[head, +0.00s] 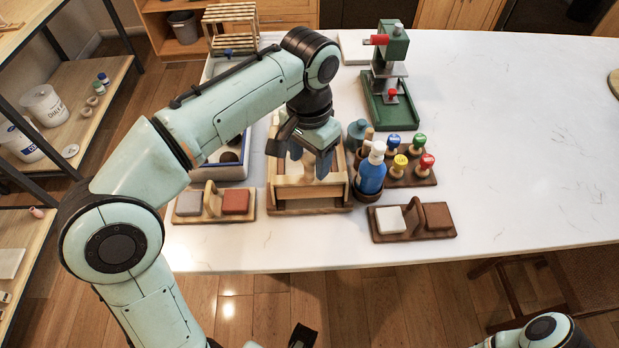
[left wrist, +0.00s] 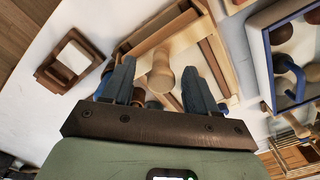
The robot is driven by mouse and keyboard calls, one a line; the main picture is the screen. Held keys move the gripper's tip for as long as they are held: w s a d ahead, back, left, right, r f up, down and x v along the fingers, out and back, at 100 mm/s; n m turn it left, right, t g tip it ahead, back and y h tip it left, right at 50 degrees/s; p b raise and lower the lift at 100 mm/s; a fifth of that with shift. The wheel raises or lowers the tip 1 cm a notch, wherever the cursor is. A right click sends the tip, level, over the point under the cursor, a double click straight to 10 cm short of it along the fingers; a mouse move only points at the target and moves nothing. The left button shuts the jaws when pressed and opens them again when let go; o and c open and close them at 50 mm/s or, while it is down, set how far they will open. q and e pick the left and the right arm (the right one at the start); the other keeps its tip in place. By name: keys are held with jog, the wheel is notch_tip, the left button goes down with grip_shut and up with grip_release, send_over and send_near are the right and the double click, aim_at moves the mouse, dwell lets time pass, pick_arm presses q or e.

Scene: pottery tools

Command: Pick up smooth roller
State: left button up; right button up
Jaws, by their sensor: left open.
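A pale wooden piece with a rounded end, seemingly the smooth roller (left wrist: 160,79), shows in the left wrist view between my left gripper's fingers. It lies in or over a light wooden box (head: 318,191); how it rests is unclear. My left gripper (head: 303,152) is open above this box, its two blue-grey fingers pointing down. In the left wrist view the gripper (left wrist: 158,78) has one finger on each side of the piece, with visible gaps. In the head view the gripper largely hides the piece.
Right of the box stand a blue bottle (head: 371,172) and a rack of colored stamps (head: 401,160). Block holders sit at front left (head: 236,202) and front right (head: 437,214). A green press (head: 389,80) stands behind. The table's right side is mostly clear.

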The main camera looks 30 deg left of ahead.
aim_at(309, 168)
pick_arm(q)
notch_tip(309, 168, down, 3)
jog(key=shift+f+b, duration=0.2)
jog(key=shift+b, duration=0.1)
jog(key=shift+w, duration=0.1)
grip_shut()
jog(key=shift+r, duration=0.1)
